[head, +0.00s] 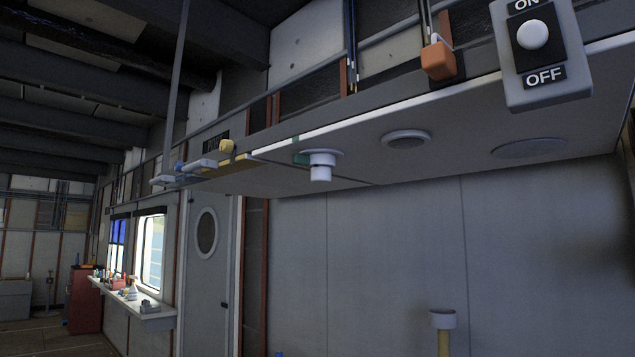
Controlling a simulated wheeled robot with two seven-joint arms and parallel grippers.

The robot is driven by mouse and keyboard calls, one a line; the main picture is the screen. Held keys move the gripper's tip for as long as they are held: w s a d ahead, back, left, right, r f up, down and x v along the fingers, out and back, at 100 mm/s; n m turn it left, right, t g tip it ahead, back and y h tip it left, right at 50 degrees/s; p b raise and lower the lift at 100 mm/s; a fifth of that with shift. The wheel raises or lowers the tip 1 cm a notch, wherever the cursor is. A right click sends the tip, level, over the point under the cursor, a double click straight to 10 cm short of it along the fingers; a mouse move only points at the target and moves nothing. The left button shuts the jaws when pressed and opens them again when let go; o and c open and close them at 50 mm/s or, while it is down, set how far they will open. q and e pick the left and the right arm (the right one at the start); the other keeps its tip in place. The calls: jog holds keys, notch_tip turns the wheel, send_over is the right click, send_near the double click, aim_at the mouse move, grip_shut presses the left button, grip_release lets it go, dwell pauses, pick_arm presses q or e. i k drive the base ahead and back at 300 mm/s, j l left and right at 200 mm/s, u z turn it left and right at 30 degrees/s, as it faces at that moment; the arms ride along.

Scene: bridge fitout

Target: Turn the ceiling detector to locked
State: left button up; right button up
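The ceiling detector (320,165) is a small white cylinder hanging under a wider round base. It sits on the underside of the low ceiling panel (362,170), slightly left of the panel's middle. A small green patch shows at the left of its base. No lock marking can be read on it from here, so I cannot tell its turned position. Neither of my grippers is in view.
An ON/OFF switch box (545,80) hangs at the upper right. A pale cup-topped post (443,320) stands below. A door (207,270) and a cluttered shelf (150,320) are left.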

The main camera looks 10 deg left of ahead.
aim_at(320, 165)
jog(key=i+j, duration=0.1)
jog(key=j, duration=0.3)
jog(key=i+j, duration=0.15)
jog(key=j, duration=0.25)
jog(key=i+j, duration=0.1)
jog(key=j, duration=0.3)
jog(key=i+j+z, duration=0.1)
jog(key=j, duration=0.3)
jog(key=i+j, duration=0.15)
jog(key=j, duration=0.3)
